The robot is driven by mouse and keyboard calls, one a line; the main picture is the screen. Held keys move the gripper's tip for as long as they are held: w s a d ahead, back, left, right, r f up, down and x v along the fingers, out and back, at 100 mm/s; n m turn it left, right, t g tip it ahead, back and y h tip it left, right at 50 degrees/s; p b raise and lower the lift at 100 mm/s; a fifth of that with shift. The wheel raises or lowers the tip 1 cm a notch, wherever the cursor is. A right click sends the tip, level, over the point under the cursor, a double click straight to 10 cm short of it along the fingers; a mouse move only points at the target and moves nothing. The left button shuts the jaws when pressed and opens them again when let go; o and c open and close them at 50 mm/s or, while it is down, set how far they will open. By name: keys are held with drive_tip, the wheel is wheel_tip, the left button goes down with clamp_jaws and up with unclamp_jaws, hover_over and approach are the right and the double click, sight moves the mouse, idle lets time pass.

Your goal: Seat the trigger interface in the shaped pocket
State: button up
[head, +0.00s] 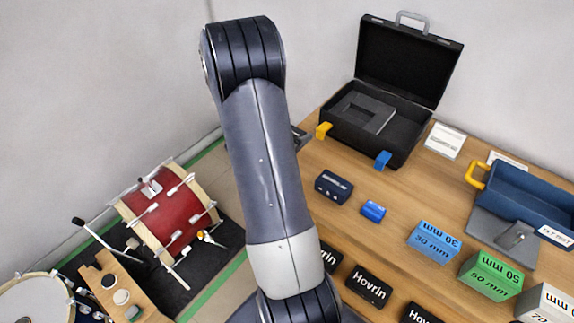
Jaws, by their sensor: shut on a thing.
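An open black case (341,139) stands at the back of the wooden table with its lid up. Inside it a grey insert (378,108) has a shaped pocket (355,117), which looks empty. A small dark blue box (333,187) with a light panel lies on the table in front of the case; I cannot tell whether it is the trigger interface. My arm crosses the middle of the view.
A smaller blue block (373,211) lies beside the dark box. Blue (434,241) and green (491,275) marked blocks, black Hovrin boxes (369,287) and a blue tray (525,195) with a yellow handle stand right and front. A red drum (168,213) is left, off the table.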

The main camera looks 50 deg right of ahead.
drive_tip(key=shift+f, duration=4.8)
drive_tip(key=shift+f+b, duration=0.2)
drive_tip(key=shift+b, duration=0.15)
drive_tip(key=o, duration=0.9)
